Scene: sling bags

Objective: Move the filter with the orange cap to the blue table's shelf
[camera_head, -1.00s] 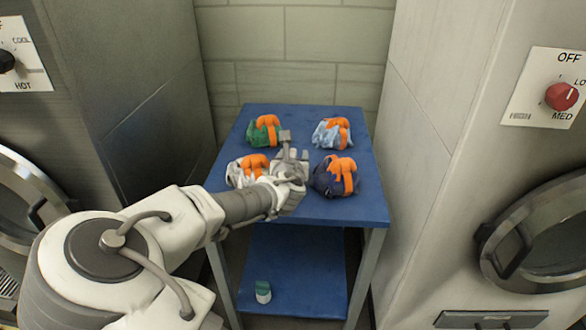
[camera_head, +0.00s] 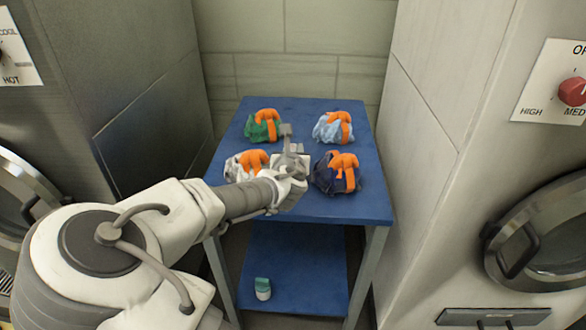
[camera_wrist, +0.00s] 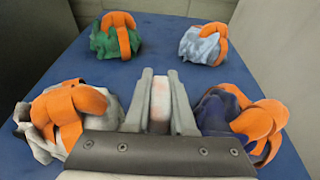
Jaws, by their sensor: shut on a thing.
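My gripper (camera_head: 287,138) is over the blue table (camera_head: 366,202), between the bags on its top. In the wrist view my gripper (camera_wrist: 160,88) is shut on a pale thing with a faint pinkish tint (camera_wrist: 159,108). The fingers hide its sides, and I cannot clearly see an orange cap on it. The table's lower shelf (camera_head: 310,265) is blue. A small white container with a green cap (camera_head: 263,291) stands on its front left part.
Several bags with orange straps are on the tabletop: green (camera_head: 258,130), light blue (camera_head: 326,128), white (camera_head: 234,168) and dark blue (camera_head: 323,176). Washing machines flank the table, with a door at the right (camera_head: 545,235). The shelf's middle and right are clear.

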